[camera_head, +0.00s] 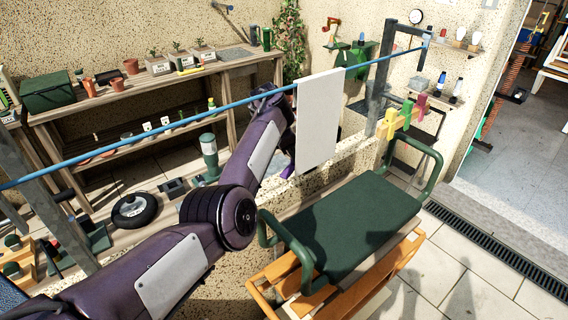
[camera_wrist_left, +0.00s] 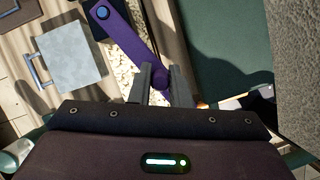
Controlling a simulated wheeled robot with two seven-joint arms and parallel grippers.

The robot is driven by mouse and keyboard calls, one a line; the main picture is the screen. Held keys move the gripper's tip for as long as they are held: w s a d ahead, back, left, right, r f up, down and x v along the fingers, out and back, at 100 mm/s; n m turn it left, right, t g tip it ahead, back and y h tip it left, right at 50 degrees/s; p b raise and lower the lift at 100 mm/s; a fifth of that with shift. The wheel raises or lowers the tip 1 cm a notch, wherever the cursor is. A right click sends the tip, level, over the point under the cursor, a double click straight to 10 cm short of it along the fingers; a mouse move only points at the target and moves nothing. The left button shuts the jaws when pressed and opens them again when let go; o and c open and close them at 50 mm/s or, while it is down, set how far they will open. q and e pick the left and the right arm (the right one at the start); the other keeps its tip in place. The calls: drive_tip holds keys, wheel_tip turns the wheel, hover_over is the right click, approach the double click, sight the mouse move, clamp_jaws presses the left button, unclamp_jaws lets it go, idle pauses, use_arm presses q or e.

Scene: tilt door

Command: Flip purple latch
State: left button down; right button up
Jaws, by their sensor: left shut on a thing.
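The purple latch (camera_wrist_left: 128,40) is a flat bar in the left wrist view, slanting from a blue pivot (camera_wrist_left: 102,12) at upper left to my left gripper (camera_wrist_left: 165,74). The gripper's two dark fingers are shut on the latch's free end. In the head view, only a small purple piece of the latch (camera_head: 288,171) shows below the end of my left arm. The fingers are hidden there behind the arm and the hanging white cloth. My right gripper is in neither view.
A white cloth (camera_head: 319,120) hangs from a blue line (camera_head: 213,115) close to my left arm. A green-cushioned bench (camera_head: 350,225) stands at the lower middle. Wooden shelves (camera_head: 240,63) with pots line the back. Tiled floor (camera_head: 440,270) is open at right.

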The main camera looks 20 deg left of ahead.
use_arm(q)
drive_tip(key=shift+r, duration=0.1)
drive_tip(key=c, duration=1.3)
unclamp_jaws()
drive_tip(key=shift+w, duration=0.1)
drive_tip(key=shift+c, duration=0.2)
drive_tip(key=b+v, duration=0.2)
drive_tip(key=v, duration=0.5)
drive_tip(key=shift+r, duration=0.35)
